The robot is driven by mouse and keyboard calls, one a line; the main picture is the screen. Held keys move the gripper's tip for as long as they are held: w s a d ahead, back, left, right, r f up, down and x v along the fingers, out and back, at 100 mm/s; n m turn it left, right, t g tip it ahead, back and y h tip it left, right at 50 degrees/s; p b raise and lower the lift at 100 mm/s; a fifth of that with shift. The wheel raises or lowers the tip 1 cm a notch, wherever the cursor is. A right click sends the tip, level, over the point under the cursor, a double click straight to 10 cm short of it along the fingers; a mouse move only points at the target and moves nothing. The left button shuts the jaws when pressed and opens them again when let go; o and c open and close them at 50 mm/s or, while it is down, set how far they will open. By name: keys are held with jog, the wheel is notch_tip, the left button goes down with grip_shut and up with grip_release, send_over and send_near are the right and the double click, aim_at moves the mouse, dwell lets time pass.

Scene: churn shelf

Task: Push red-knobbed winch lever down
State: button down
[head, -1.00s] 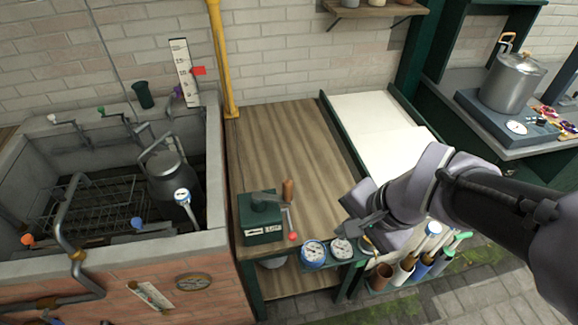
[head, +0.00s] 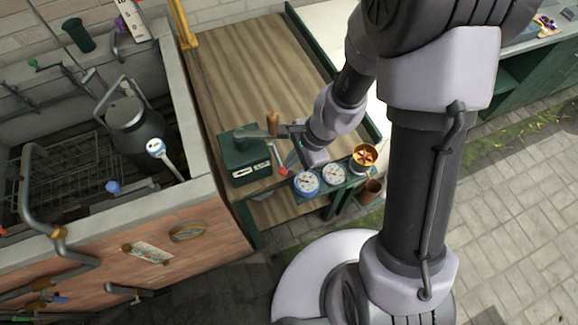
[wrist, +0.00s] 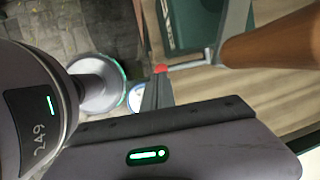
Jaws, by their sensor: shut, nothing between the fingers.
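The green winch box (head: 246,158) stands on the wooden bench, with a wooden-handled crank (head: 273,124) on top. Its lever with a red knob (head: 283,171) hangs at the box's right side, knob toward the bench's front edge. My gripper (head: 292,134) is just right of the winch, beside the crank and lever, shut and empty. In the wrist view the fingertips (wrist: 158,85) appear close to the red knob (wrist: 160,68); I cannot tell whether they touch. The wooden handle (wrist: 275,45) is large at the upper right there.
Two round gauges (head: 320,178) and a brass cup with a red handwheel (head: 364,157) sit along the bench's front edge, close to my gripper. A brick-sided sink (head: 190,205) stands left. The bench top (head: 245,75) behind the winch is clear.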

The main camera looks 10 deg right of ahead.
aim_at(286, 173)
jog(key=shift+x, duration=0.9)
jog(key=f+b, duration=0.2)
jog(key=b, duration=0.1)
jog(key=shift+s, duration=0.1)
jog(key=shift+s+r, duration=0.2)
jog(key=shift+r, duration=0.1)
jog(key=shift+w, duration=0.1)
